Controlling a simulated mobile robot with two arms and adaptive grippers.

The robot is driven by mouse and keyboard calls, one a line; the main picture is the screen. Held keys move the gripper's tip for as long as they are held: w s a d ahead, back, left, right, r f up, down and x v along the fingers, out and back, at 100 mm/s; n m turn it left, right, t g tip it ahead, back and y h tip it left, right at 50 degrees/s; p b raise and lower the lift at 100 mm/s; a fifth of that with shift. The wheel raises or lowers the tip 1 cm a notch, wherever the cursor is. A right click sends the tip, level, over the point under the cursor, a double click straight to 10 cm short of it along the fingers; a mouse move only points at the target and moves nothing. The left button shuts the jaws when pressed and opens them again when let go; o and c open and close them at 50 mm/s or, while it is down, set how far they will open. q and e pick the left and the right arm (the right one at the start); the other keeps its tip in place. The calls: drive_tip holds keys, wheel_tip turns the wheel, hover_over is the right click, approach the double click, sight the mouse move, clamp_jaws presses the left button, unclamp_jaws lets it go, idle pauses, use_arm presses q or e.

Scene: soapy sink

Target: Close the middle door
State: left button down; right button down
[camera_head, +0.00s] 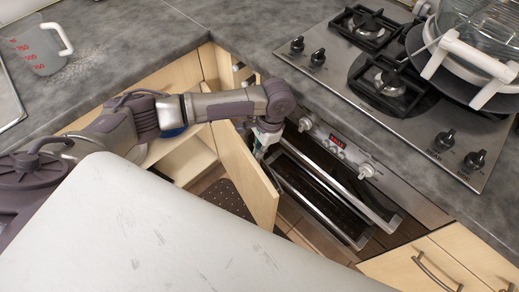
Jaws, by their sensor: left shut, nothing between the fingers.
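A light wooden cabinet door (245,177) stands open beside the oven, swung out from the counter. I take it to be the middle door. The cabinet (187,160) behind it shows a pale shelf and inner wall. My left arm reaches over the cabinet and the door's top edge. My left gripper (262,153) points down near the door's oven-side face. It is shut with nothing in it. I cannot tell whether it touches the door. My right gripper is not in view.
The oven (338,180) with knobs and long metal handles is close on the right of the door. Above it lies a gas hob (375,90) with a glass pot (480,35). A measuring cup (38,50) stands on the grey counter (140,45). A drawer handle (435,270) shows lower right.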

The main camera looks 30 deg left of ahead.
use_arm(q)
drive_tip(key=s+a+m+t+y+p, duration=0.1)
drive_tip(key=s+a+m+p, duration=0.5)
drive_tip(key=s+a+p, duration=0.7)
drive_tip(key=s+a+m, duration=0.2)
drive_tip(key=a, duration=0.7)
drive_tip(key=s+a+m+t, duration=0.1)
drive_tip(key=s+a+m, duration=0.1)
drive_tip(key=a, duration=0.8)
drive_tip(key=shift+m, duration=0.4)
drive_tip(key=shift+s+r, duration=0.1)
drive_tip(key=p+v, duration=1)
drive_tip(key=shift+s+p, duration=0.35)
drive_tip(key=shift+s, duration=0.1)
